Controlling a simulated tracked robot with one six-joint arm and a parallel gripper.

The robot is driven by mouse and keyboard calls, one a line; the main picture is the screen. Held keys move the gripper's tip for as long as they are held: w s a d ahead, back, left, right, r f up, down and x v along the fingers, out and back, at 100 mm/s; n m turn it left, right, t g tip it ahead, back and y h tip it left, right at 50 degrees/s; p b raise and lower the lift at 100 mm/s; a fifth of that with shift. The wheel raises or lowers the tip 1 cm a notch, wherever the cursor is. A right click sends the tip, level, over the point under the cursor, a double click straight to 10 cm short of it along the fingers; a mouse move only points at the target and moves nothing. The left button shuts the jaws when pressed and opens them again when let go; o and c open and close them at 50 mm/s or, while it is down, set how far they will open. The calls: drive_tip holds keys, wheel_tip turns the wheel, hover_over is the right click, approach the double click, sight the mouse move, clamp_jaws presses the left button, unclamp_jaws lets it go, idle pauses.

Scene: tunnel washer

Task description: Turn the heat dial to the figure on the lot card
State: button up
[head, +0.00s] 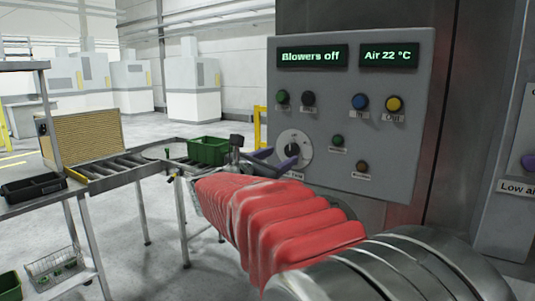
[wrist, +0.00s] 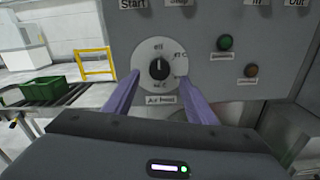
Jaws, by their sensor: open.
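The heat dial (wrist: 158,68) is a black knob on a round pale plate labelled "Air heat", with "off" at its top. Its white mark points up, towards "off"; the other figures are too small to read surely. In the head view the dial (head: 292,148) sits low on the left of the grey panel. My gripper (wrist: 160,82) is open, its two purple fingers pointing at the panel on either side of the knob. Whether they touch it I cannot tell. In the head view my gripper (head: 274,156) is just in front of the dial. I cannot make out a lot card.
The grey panel (head: 405,165) carries several buttons and displays reading "Blowers off" (head: 311,56) and "Air 22 °C" (head: 389,56). A roller conveyor (head: 115,163) with a green crate (head: 208,151) stands left. A "Low air" sign (head: 515,187) is at the right edge.

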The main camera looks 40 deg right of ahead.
sight(290, 151)
drive_tip(key=x, duration=0.5)
drive_tip(key=shift+w+d, duration=0.1)
drive_tip(key=shift+d, duration=0.25)
drive_tip(key=c, duration=1)
drive_tip(key=shift+a, duration=0.2)
drive_tip(key=shift+c, duration=0.2)
drive_tip(key=shift+d, duration=0.1)
